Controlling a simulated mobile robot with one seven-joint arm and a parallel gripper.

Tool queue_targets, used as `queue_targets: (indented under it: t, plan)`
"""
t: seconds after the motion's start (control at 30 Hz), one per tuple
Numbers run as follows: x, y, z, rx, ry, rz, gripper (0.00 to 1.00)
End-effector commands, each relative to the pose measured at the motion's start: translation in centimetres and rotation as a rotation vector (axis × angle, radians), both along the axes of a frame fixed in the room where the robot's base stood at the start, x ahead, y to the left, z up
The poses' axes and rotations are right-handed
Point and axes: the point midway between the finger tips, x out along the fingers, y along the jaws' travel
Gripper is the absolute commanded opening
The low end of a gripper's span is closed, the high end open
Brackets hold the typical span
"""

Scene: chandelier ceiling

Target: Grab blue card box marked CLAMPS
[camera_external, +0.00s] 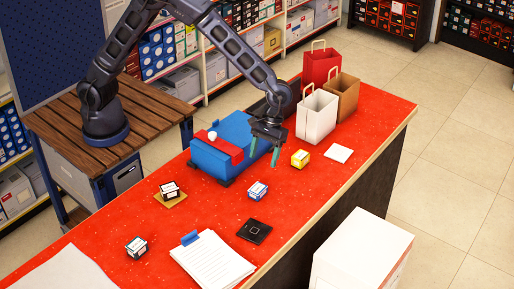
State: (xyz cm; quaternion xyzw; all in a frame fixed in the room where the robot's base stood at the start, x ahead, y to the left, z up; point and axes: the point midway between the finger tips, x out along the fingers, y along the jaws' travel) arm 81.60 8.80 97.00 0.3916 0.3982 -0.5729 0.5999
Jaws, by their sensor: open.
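A small blue and white card box (258,190) sits on the red counter top (215,210) near its middle; its marking is too small to read. My gripper (264,153) points down with its two teal fingers apart and nothing between them. It hangs above the counter, higher in the picture than the small blue box and apart from it. A larger blue case with a red band (222,148) stands just left of my gripper.
A yellow box (300,159) and white card (338,153) lie right of the gripper; paper bags (317,115) stand behind. A black square (254,231) and clipboard (212,260) lie in front.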

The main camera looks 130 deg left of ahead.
Motion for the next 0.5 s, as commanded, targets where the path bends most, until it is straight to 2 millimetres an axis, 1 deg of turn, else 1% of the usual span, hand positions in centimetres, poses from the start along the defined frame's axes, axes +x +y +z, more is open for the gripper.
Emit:
queue_targets:
  t: [0.03,0.2,0.37,0.5]
  plan:
    - [0.2,0.2,-0.6,-0.004,0.007,0.012,0.65]
    - [0.4,0.3,-1.5,-0.009,0.015,0.027,0.65]
    - [0.4,-0.3,-3.0,-0.009,0.016,0.027,0.65]
    - [0.5,-1.1,-5.0,-0.009,0.016,0.027,0.65]
